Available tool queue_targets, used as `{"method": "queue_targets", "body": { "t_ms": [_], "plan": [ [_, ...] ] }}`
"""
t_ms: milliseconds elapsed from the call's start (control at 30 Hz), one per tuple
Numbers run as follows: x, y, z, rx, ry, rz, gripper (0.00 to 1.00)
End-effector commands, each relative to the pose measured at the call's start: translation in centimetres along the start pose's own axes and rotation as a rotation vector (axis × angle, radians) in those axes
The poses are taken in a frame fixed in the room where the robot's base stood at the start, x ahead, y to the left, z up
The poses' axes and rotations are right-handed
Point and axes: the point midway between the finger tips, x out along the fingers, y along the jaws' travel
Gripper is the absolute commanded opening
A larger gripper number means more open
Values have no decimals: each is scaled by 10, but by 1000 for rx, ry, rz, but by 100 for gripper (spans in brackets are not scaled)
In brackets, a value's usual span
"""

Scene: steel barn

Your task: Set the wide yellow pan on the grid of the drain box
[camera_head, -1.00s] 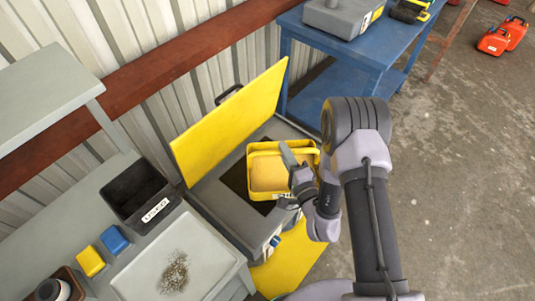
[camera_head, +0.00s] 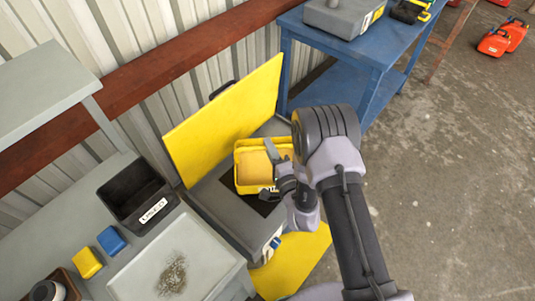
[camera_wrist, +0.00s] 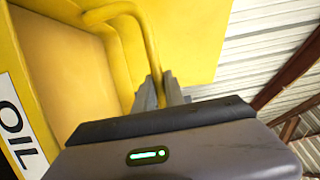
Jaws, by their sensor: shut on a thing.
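The wide yellow pan (camera_head: 241,173) holds a tan fill and bears a white label, which reads "OIL" in the wrist view (camera_wrist: 18,125). My gripper (camera_head: 274,158) is shut on the pan's yellow handle at its right side; in the wrist view the fingers (camera_wrist: 160,92) close on this handle. The grey drain box (camera_head: 225,222) stands with its yellow lid (camera_head: 220,120) raised behind the pan. The dark grid (camera_head: 268,208) shows partly at the pan's front right edge; the pan hides much of it. I cannot tell whether the pan touches the grid.
A grey bench at left carries a black bin (camera_head: 125,199) labelled "USED", a pale tray (camera_head: 215,267) with a grainy heap, and yellow (camera_head: 87,263) and blue (camera_head: 112,240) blocks. A blue table (camera_head: 372,50) stands behind. Open concrete floor lies right.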

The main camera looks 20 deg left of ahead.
Motion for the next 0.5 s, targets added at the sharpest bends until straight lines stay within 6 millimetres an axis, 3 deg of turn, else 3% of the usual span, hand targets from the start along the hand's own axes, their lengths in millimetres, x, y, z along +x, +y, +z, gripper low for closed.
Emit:
{"method": "queue_targets", "body": {
  "t_ms": [333,500],
  "plan": [
    [0,36,0,-1,0,-2,0],
    [7,40,4,-1,0,-2,0]
  ]
}}
